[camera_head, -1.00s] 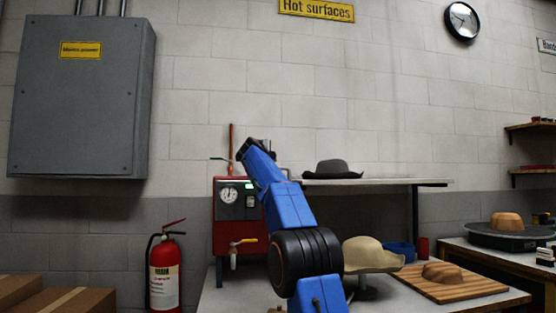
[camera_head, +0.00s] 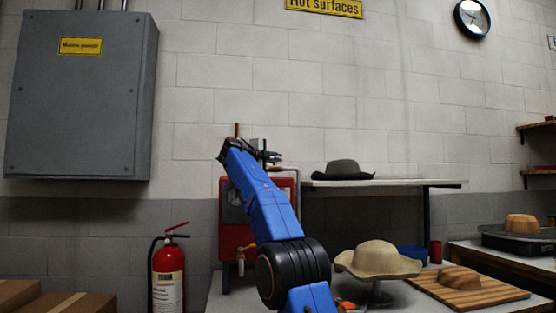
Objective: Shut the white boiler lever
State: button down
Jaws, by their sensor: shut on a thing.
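The red boiler (camera_head: 230,247) stands on the table behind my blue arm, which covers much of its front and its gauge. My gripper (camera_head: 266,156) is small and dark at the top of the boiler, beyond the bend of my arm. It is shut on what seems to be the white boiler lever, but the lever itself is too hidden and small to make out. A pale tap (camera_head: 240,262) shows low on the boiler front, left of my arm.
A dark hat (camera_head: 343,170) sits on the shelf (camera_head: 400,183) right of my gripper. A beige hat (camera_head: 377,260) and a wooden board (camera_head: 470,290) are on the table. A fire extinguisher (camera_head: 168,275) stands left.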

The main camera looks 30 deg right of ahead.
jog(key=shift+f, duration=0.15)
jog(key=c, duration=2.2)
grip_release()
jog(key=shift+o, duration=0.2)
jog(key=shift+a, duration=0.15)
jog(key=v, duration=1.7)
jog(key=shift+s, duration=0.1)
